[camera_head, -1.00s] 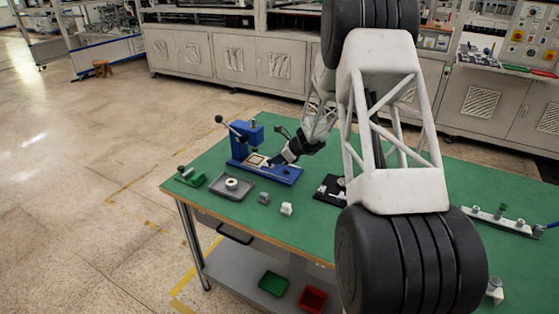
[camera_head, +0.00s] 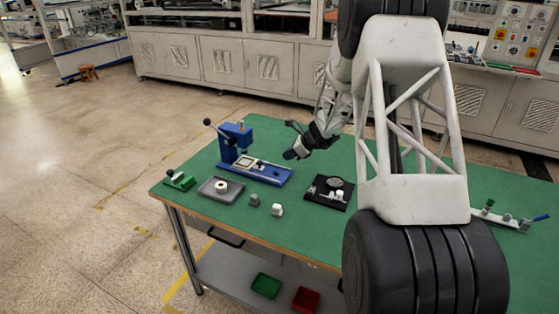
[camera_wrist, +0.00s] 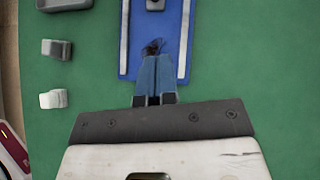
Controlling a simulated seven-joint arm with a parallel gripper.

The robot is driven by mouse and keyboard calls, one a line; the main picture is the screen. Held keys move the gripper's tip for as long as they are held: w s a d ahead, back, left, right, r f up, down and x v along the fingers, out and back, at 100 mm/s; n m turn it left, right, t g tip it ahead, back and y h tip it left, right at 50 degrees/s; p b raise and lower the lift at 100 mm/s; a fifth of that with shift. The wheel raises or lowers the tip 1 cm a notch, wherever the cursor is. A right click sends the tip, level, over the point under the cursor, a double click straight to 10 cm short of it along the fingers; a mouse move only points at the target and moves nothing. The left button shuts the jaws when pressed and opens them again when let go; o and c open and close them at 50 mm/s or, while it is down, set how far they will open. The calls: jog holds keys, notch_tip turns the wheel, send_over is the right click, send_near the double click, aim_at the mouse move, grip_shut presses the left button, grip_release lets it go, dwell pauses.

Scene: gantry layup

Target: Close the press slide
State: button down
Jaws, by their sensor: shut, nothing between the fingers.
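The blue press (camera_head: 236,138) stands on the green bench, with its long blue base (camera_head: 274,177) running to the right. The slide (camera_head: 245,162), with a pale square frame on it, lies on the base close to the press column. My gripper (camera_head: 291,155) is shut and empty, beyond the right end of the base and apart from the slide. In the wrist view my blue fingertips (camera_wrist: 155,60) are together over the end of the blue base (camera_wrist: 132,66), between its two pale rails. A dark knob-like part (camera_wrist: 155,4) shows at the top edge; the slide's frame is out of that view.
A grey tray (camera_head: 215,195) with a white ring, two small blocks (camera_head: 254,200) (camera_head: 277,210) and a black fixture (camera_head: 322,202) are in front of the press.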

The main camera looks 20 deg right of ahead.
jog(key=shift+v, duration=1.75)
jog(key=s+a+r+n+g+h, duration=0.1)
jog(key=s+a+r+n+g, duration=0.1)
jog(key=s+a+r+n, duration=0.65)
jog(key=s+a+r+n+g+h, duration=0.15)
jog(key=s+a+r+n, duration=0.25)
jog(key=s+a+r, duration=0.85)
jog(key=s+d+n+h, duration=0.1)
jog(key=s+n+h, duration=0.4)
jog(key=s, duration=2.7)
jog(key=n+t, duration=0.1)
jog(key=n, duration=0.6)
jog(key=shift+s+d, duration=0.4)
